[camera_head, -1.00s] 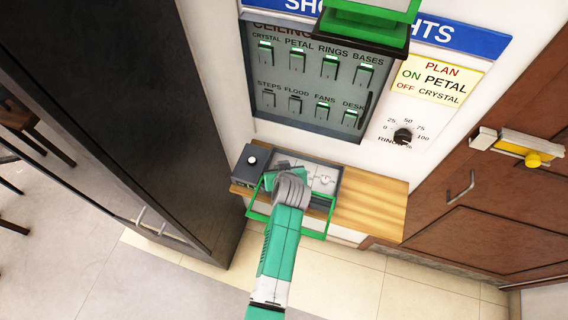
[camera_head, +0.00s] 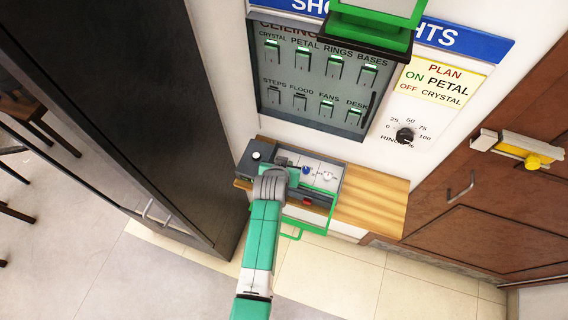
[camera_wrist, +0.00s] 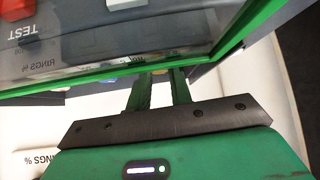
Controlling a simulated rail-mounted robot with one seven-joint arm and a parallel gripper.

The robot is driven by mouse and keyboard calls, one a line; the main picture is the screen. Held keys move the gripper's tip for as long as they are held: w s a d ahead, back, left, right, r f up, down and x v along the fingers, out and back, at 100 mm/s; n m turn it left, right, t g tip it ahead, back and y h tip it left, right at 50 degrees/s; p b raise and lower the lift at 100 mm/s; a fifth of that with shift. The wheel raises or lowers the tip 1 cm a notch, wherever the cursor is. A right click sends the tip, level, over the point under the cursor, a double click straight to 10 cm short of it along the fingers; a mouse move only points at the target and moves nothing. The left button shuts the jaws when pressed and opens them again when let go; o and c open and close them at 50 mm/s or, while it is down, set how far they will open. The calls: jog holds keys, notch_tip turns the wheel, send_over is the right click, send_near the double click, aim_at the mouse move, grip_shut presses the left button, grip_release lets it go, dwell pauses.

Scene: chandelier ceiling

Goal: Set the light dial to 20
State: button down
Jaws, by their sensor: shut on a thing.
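A round black dial (camera_head: 404,135) marked 0 to 100 and RINGS % is on the white wall; I cannot read its setting for sure. A grey console (camera_head: 335,172) stands on the wooden shelf, with a blue knob (camera_head: 306,170), a white knob (camera_head: 327,177) and a red button (camera_head: 308,203). A clear cover with a green frame (camera_head: 325,206) is at its front. My gripper (camera_head: 287,163) is over the console's left part. In the wrist view my gripper (camera_wrist: 160,78) is closed, its fingertips partly hidden behind the green frame edge (camera_wrist: 185,66); what they hold is hidden.
The switch panel (camera_head: 320,82) has several green-lit switches. A plan sign (camera_head: 438,81) reads ON PETAL, OFF CRYSTAL. A dark cabinet (camera_head: 130,110) stands left and a brown door (camera_head: 480,205) right. The wooden shelf (camera_head: 375,195) is clear right of the console.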

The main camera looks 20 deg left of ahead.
jog(key=c, duration=1.3)
grip_release()
jog(key=shift+o, duration=0.2)
jog(key=p+v, duration=0.1)
jog(key=v, duration=0.7)
jog(key=shift+f, duration=0.1)
